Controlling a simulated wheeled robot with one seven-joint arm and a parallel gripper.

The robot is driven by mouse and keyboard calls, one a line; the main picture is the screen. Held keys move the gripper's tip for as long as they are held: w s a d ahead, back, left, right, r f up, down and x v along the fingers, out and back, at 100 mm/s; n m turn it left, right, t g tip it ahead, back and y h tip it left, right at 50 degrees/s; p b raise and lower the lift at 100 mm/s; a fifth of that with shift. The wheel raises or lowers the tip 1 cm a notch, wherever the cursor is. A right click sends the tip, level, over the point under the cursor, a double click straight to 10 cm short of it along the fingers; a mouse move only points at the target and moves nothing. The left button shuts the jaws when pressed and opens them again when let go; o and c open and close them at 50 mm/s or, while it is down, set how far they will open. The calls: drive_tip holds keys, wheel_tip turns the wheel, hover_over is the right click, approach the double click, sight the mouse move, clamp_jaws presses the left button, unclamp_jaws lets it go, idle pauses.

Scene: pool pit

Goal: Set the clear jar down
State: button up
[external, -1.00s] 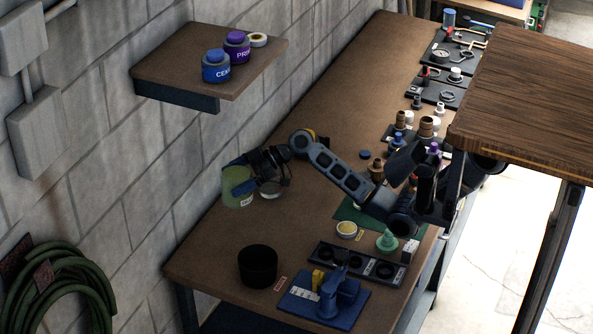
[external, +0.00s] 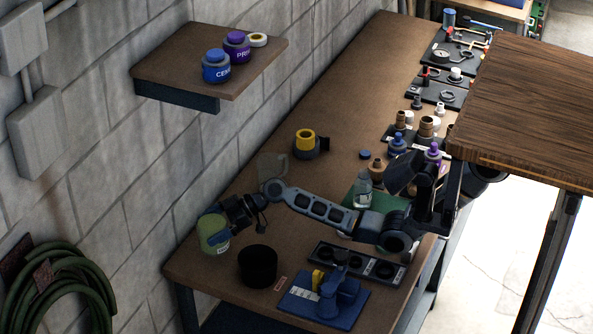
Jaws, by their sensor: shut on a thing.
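The clear jar (external: 212,239), pale green with a white label, is at the wall-side edge near the front end of the brown bench (external: 222,276). It looks slightly tilted. My gripper (external: 214,216) is shut on its upper part from the right, and its dark fingers hide part of the rim. I cannot tell if the jar's base touches the bench.
A black cup (external: 258,266) stands just right of the jar. A blue vise-like fixture (external: 335,295) and a black tray (external: 362,262) lie further right. A yellow and dark roll (external: 305,142) stands behind. Bare bench lies in front of the jar.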

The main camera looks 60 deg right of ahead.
drive_tip(key=shift+w+a+f, duration=0.1)
drive_tip(key=shift+a+f, duration=0.05)
drive_tip(key=shift+f, duration=0.05)
drive_tip(key=shift+f+b, duration=0.95)
drive_tip(key=shift+f, duration=0.75)
drive_tip(key=shift+f+b, duration=0.25)
drive_tip(key=shift+b, duration=0.05)
drive_tip(key=o, duration=1.3)
drive_tip(key=shift+f, duration=0.1)
drive_tip(key=shift+r+p, duration=0.25)
drive_tip(key=shift+p, duration=0.05)
drive_tip(key=p+v, duration=0.5)
drive_tip(key=v, duration=0.7)
